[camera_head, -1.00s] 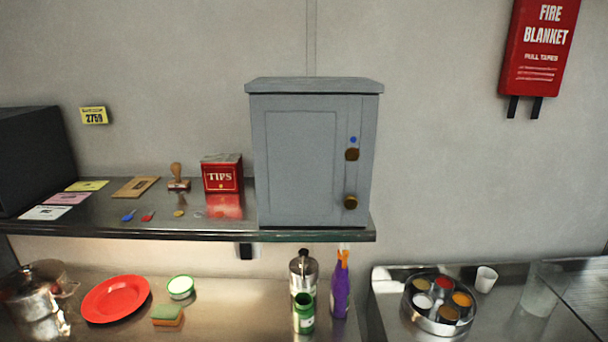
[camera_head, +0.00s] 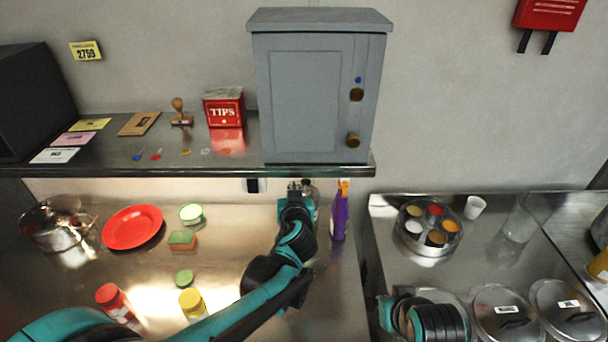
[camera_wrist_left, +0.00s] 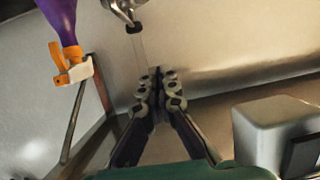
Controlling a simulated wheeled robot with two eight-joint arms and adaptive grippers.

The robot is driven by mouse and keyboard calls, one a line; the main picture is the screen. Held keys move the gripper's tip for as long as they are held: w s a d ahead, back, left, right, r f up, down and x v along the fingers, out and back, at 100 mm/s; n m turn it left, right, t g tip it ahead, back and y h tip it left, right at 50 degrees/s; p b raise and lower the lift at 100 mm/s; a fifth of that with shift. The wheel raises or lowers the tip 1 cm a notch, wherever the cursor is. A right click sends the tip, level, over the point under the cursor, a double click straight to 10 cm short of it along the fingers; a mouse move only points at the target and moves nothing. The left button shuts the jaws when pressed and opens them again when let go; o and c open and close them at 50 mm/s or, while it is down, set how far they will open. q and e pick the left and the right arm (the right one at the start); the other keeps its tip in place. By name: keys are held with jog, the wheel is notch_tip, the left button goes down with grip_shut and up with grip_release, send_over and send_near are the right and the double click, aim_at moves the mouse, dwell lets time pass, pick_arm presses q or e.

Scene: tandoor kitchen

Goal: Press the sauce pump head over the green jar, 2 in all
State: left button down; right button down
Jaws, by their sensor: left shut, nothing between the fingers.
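The metal sauce pump bottle (camera_head: 312,192) stands at the back of the lower counter, mostly hidden behind my left gripper (camera_head: 295,187). In the left wrist view, a shiny metal part with a black tip (camera_wrist_left: 133,27), seemingly the pump's, shows at the top edge, beyond the fingertips. My left gripper (camera_wrist_left: 158,76) is shut and empty, its fingertips together. I cannot tell whether it touches the pump head. The green jar is not identifiable now; my left arm covers where it stood. Only links of my right arm show at lower right; its gripper is not in view.
A purple bottle (camera_head: 340,215) with an orange nozzle stands just right of the pump. The shelf (camera_head: 310,171) with the grey cabinet (camera_head: 318,95) overhangs the back. Red (camera_head: 111,297) and yellow (camera_head: 191,303) containers stand at the front left.

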pick_arm(q)
jog(key=d, duration=0.1)
jog(key=w+d, duration=0.1)
jog(key=d, duration=0.1)
jog(key=shift+w+r+t+h, duration=0.15)
jog(key=shift+t+h, duration=0.15)
jog(key=shift+h, duration=0.1)
jog(key=b, duration=0.1)
send_over(305, 186)
notch_tip(305, 186, down, 3)
jog(key=shift+r, duration=0.2)
notch_tip(305, 186, down, 2)
jog(key=shift+f+b, duration=0.25)
jog(key=shift+b, duration=0.3)
jog(key=shift+f, duration=0.7)
